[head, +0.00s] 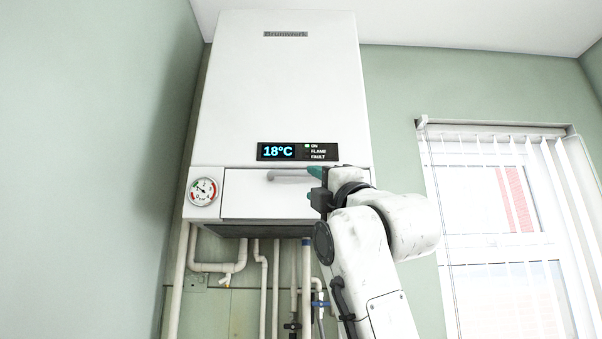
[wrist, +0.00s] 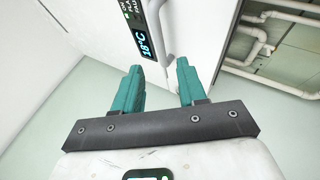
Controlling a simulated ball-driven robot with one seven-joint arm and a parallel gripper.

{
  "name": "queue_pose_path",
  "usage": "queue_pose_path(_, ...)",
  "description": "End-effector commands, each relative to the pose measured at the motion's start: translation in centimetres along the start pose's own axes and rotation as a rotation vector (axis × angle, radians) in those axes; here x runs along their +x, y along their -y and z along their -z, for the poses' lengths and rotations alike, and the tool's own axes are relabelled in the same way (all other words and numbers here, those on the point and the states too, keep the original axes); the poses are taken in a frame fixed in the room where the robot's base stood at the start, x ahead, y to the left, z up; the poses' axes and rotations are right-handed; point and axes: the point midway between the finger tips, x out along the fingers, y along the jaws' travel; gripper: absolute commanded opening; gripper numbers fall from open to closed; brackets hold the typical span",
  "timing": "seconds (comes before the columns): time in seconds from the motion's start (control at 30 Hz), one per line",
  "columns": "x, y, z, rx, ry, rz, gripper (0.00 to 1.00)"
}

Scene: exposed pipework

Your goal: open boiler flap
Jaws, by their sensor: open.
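The white boiler (head: 285,90) hangs on the wall in the head view. Its flap (head: 255,200) is a flat white panel below the display and looks closed. A grey bar handle (head: 288,176) runs along the flap's upper part. My gripper (head: 316,183) is at the handle's right end and hides part of the flap. In the wrist view my gripper (wrist: 158,70) has its two teal fingers apart with nothing between them. The handle (wrist: 164,42) shows just beyond the fingertips, roughly in line with the gap. I cannot tell whether a finger touches it.
A pressure gauge (head: 203,191) sits left of the flap, and a display (head: 297,151) reading 18°C sits above it. Several pipes (head: 263,290) run below the boiler. A window with blinds (head: 505,220) is at the right. The space before the flap's left part is clear.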

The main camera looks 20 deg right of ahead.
Motion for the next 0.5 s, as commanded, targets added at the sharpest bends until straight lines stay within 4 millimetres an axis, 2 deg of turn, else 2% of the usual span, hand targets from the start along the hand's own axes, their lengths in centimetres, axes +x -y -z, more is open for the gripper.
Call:
queue_pose_path(0.03,1.3,-0.5,-0.1,0.002,-0.001,0.002,0.41)
queue_pose_path(0.2,4.5,-0.4,-0.1,0.004,-0.001,0.003,0.41)
queue_pose_path(0.4,7.1,-0.2,0.0,0.004,-0.001,0.003,0.41)
queue_pose_path(0.5,7.8,-0.1,0.0,0.004,-0.001,0.002,0.41)
